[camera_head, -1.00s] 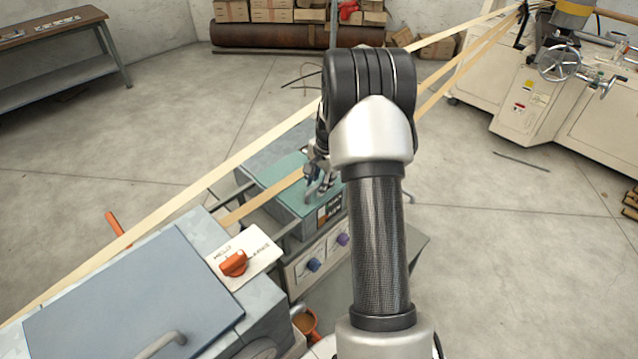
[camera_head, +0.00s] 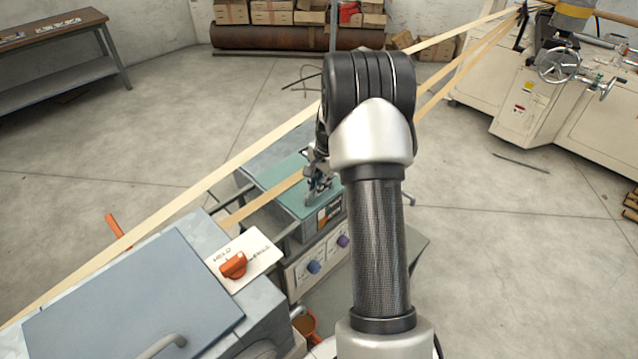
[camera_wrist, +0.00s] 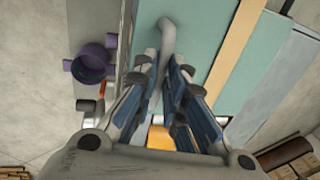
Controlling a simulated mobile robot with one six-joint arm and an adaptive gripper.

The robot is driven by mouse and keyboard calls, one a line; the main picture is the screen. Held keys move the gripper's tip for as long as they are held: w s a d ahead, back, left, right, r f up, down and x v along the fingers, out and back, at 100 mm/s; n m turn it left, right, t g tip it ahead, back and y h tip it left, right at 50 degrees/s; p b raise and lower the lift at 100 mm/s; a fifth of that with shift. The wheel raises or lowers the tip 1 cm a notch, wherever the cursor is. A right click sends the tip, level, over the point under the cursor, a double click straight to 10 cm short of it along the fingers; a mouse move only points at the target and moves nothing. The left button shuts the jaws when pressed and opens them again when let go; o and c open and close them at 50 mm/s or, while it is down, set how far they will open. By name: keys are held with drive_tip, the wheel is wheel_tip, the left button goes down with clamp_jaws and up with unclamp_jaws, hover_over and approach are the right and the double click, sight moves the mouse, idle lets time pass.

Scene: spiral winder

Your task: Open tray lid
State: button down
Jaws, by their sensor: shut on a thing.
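The tray lid (camera_head: 280,190) is a flat teal panel on the grey machine box in the middle of the head view. It looks closed and level. In the wrist view the lid (camera_wrist: 200,45) fills the upper middle, with a grey curved handle (camera_wrist: 167,38) running down between my fingers. My gripper (camera_wrist: 164,66) is shut on this handle; in the head view it (camera_head: 317,188) is over the lid's right side, next to my arm. My fingers hide part of the handle, and my arm hides the lid's right end.
Tan strips (camera_head: 225,170) run diagonally across the machine, one over the lid. Blue and purple knobs (camera_head: 314,267) sit on the box's front. A second blue-grey lid (camera_head: 130,300) and an orange switch (camera_head: 233,264) are at lower left.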

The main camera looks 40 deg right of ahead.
drive_tip(key=s+a+p, duration=0.1)
drive_tip(key=a+p, duration=0.1)
drive_tip(key=a, duration=1.2)
drive_tip(key=shift+a, duration=0.2)
drive_tip(key=c, duration=1.7)
unclamp_jaws()
drive_tip(key=shift+o, duration=0.2)
wheel_tip(320, 180, up, 12)
drive_tip(key=s, duration=0.2)
drive_tip(key=shift+s, duration=0.25)
drive_tip(key=shift+d+f, duration=0.1)
drive_tip(key=shift+f, duration=0.05)
